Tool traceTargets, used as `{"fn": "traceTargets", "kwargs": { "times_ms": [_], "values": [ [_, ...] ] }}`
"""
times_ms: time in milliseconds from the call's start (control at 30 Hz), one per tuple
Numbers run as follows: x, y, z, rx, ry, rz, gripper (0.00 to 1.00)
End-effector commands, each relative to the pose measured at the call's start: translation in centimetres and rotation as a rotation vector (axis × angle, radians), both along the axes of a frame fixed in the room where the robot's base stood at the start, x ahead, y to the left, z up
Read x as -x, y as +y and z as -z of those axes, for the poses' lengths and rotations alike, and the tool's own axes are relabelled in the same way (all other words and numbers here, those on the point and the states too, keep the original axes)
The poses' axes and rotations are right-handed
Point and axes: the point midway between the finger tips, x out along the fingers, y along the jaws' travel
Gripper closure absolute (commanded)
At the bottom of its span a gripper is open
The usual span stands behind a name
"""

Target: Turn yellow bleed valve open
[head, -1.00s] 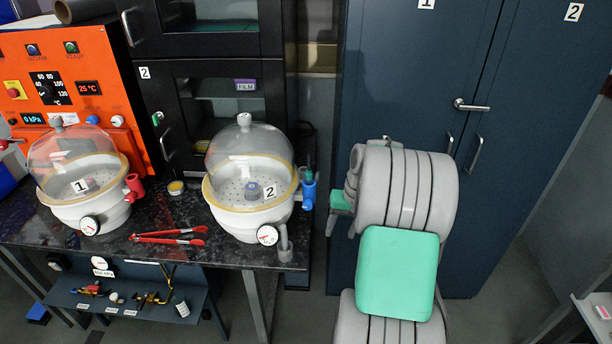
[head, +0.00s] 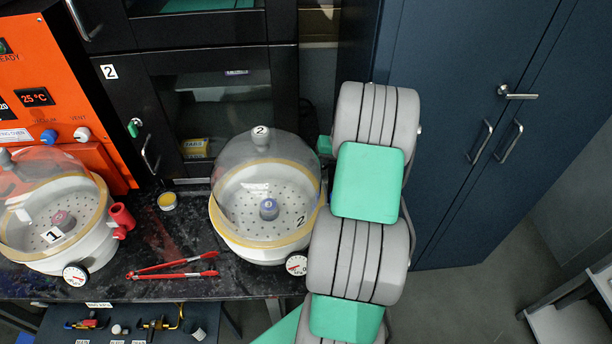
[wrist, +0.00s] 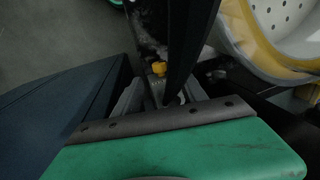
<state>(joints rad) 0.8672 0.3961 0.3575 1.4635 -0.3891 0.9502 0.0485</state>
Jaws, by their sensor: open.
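In the wrist view a small yellow knob (wrist: 159,69), which looks like the bleed valve, sits on a pale fitting ahead of my gripper (wrist: 160,88). My gripper is open, with its grey fingers on either side of the line to the knob and apart from it as far as I can tell. A dark bar crosses close to the right of the knob. The knob and my gripper are hidden behind my arm in the head view. Desiccator 2 (head: 262,246), a clear dome on a white bowl, stands on the bench left of my arm. Its yellow rim (wrist: 238,42) shows at the wrist view's upper right.
Desiccator 1 (head: 88,239) has a red valve (head: 122,217) on its side. Red tongs (head: 175,268) and a small yellow-topped jar (head: 167,201) lie on the black bench (head: 165,288). Blue cabinets (head: 470,150) stand right of my arm, with open floor before them.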

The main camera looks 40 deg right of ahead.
Motion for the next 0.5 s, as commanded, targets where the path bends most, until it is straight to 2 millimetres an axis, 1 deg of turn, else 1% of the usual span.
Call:
{"fn": "traceTargets", "kwargs": {
  "times_ms": [67, 167, 400, 500],
  "values": [
    [0.1, -0.1, 0.2, 0.000, 0.001, 0.003, 0.51],
    [0.0, 0.2, 1.3, -0.004, 0.002, 0.004, 0.51],
    [-0.6, 1.1, 5.7, -0.002, 0.003, 0.001, 0.51],
    [-0.9, 1.3, 6.9, -0.001, 0.001, 0.001, 0.51]
  ]
}}
